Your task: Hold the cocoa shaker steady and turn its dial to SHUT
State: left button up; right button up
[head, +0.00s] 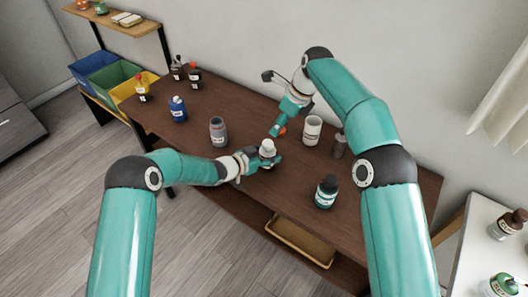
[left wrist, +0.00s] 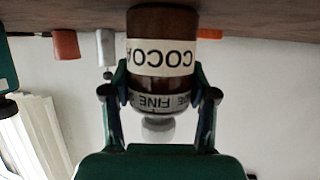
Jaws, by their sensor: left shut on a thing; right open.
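The cocoa shaker (head: 267,149) stands near the front edge of the brown table, its white top up. In the left wrist view, which is upside down, it is a brown jar (left wrist: 162,55) labelled COCOA. A grey band (left wrist: 160,103) on it reads FINE, beside a pale rounded cap (left wrist: 157,126). My left gripper (head: 255,164) is shut on the shaker, with a finger on each side near the band in the left wrist view (left wrist: 160,94). My right gripper (head: 281,129) is open, just behind and above the shaker, apparently empty. The word SHUT is not visible.
A grey jar (head: 218,132) stands left of the shaker, a white canister (head: 312,131) and a small grey container (head: 340,146) behind right. A dark teal-banded jar (head: 326,192) stands at front right. A blue bottle (head: 178,109) and several sauce bottles are farther left.

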aim_at(268, 143)
jog(key=s+a+r+n+t+h, duration=0.1)
jog(key=s+a+n+t+h, duration=0.15)
jog(key=n, duration=2.45)
jog(key=x, duration=1.1)
jog(key=shift+c, duration=0.3)
